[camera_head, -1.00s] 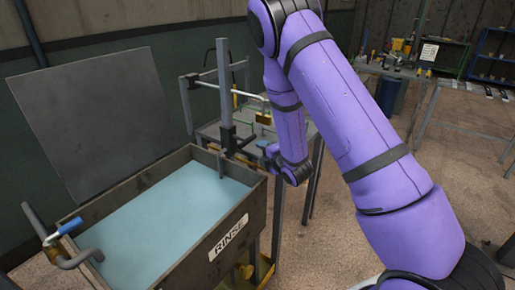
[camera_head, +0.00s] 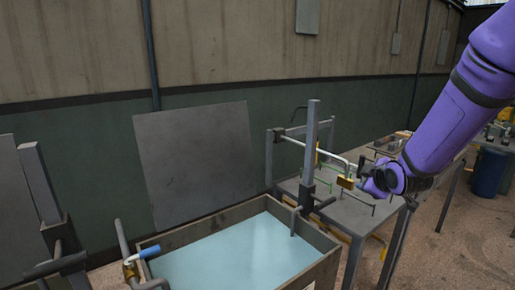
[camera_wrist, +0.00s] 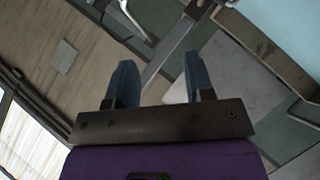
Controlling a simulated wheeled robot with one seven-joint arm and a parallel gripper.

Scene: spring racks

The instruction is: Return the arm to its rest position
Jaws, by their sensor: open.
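My purple arm (camera_head: 455,115) comes in from the right side of the head view and reaches down to the left. My gripper is at its lower end, near the steel side table, and its fingers are hard to make out there. In the wrist view my gripper (camera_wrist: 160,80) shows two blue fingers spread wide apart with nothing between them. Past the fingers are a grey post, a flat panel, the wall and part of a tank.
A rinse tank (camera_head: 325,262) with pale blue liquid stands in front, with a blue-handled pipe (camera_head: 150,251) at its left. A dark panel (camera_head: 198,160) stands behind it.

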